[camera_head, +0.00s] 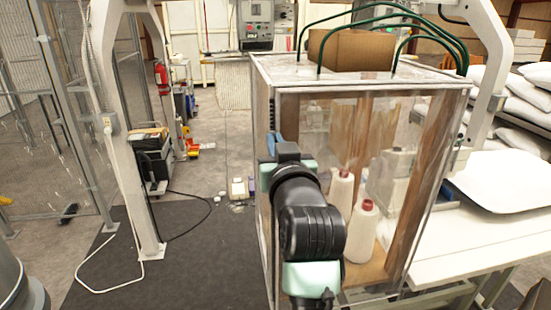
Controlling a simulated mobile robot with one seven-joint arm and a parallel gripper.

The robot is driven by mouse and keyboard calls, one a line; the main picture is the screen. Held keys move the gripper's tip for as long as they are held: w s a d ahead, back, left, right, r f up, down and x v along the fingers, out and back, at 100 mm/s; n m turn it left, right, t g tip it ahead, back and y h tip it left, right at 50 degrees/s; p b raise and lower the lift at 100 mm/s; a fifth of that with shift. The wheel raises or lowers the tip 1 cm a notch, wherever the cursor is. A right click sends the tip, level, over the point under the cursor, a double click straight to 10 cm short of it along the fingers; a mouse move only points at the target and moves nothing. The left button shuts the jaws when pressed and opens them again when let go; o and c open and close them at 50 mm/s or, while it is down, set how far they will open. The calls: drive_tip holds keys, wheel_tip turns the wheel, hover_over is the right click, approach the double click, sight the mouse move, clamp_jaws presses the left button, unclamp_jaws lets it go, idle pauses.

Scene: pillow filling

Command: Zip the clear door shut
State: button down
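The clear door (402,120) is the transparent front of a box-shaped enclosure with a pale frame. Through it I see two white cone-shaped bottles or spools with red tops (362,232), a grey machine part and brown boards. My arm rises from the bottom centre in front of the door's left part. My gripper (274,146) is at the enclosure's front left edge, about halfway up. The fingertips are mostly hidden by my wrist, so I cannot tell whether they are open or touching anything. I cannot make out a zip pull.
A cardboard box (350,50) and green hoses (385,12) are on top of the enclosure. A white table (490,225) with a pillow (505,180) stands at right. A white frame post (128,130) stands at left. Dark mat floor (200,255) between is mostly clear.

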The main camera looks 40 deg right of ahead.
wheel_tip(320, 180, up, 4)
drive_tip(key=shift+r+p, duration=0.1)
drive_tip(key=shift+p, duration=0.7)
drive_tip(key=c, duration=1)
unclamp_jaws()
drive_tip(key=b+v, duration=0.5)
drive_tip(key=v, duration=0.8)
